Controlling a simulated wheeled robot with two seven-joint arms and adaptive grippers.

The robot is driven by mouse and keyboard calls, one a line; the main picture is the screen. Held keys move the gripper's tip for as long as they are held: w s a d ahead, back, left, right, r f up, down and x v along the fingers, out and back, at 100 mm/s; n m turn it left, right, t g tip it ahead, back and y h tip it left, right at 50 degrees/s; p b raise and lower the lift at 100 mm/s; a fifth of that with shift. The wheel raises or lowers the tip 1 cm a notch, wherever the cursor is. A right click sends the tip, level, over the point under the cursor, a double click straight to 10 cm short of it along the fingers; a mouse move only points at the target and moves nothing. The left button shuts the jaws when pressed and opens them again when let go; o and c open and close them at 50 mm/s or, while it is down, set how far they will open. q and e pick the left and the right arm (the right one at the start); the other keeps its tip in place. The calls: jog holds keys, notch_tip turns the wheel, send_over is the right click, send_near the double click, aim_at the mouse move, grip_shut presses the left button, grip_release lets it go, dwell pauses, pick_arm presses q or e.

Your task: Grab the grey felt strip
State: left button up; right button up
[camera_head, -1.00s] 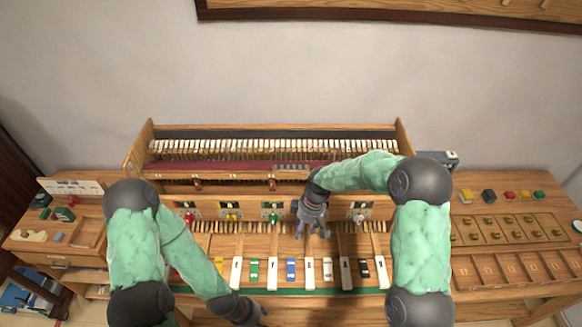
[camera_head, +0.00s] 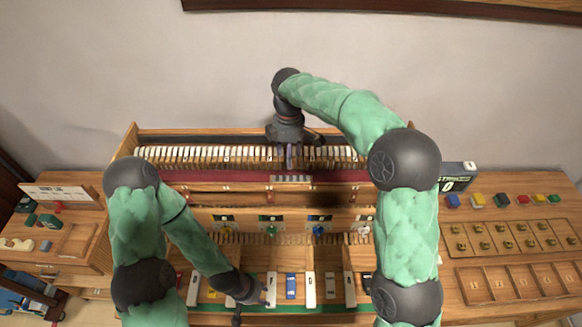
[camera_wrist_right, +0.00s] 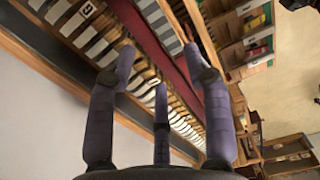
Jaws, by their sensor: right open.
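A short grey segmented piece (camera_head: 291,179), which looks like the grey felt strip, lies along the dark red felt rail (camera_head: 230,176) in the piano's upper part. It also shows in the right wrist view as a pale grey segmented strip (camera_wrist_right: 161,28) beside the red band. My right gripper (camera_head: 290,164) is open above the row of hammers, just behind the grey strip. In the right wrist view its three fingers (camera_wrist_right: 160,90) are spread with nothing between them. My left gripper (camera_head: 262,294) is low at the front keys; its finger opening is unclear.
White-topped hammers (camera_head: 190,158) run along the piano's back. Front keys carry small coloured pieces, including a blue one (camera_head: 291,286). A tray of compartments (camera_head: 510,281) is at right, with coloured blocks behind. A small counter display (camera_head: 455,183) stands right of the piano.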

send_over(291, 177)
jog(key=f, duration=0.4)
jog(key=shift+s+a+f, duration=0.15)
jog(key=shift+a+f, duration=0.05)
jog(key=shift+a, duration=0.1)
jog(key=shift+w+d+f+p, duration=0.15)
jog(key=shift+f+p, duration=0.2)
jog(key=shift+f, duration=1.2)
jog(key=shift+w+d+f+p, duration=0.15)
jog(key=shift+f+p, duration=0.15)
jog(key=shift+f, duration=1.2)
jog(key=shift+s, duration=0.1)
jog(key=c, duration=0.6)
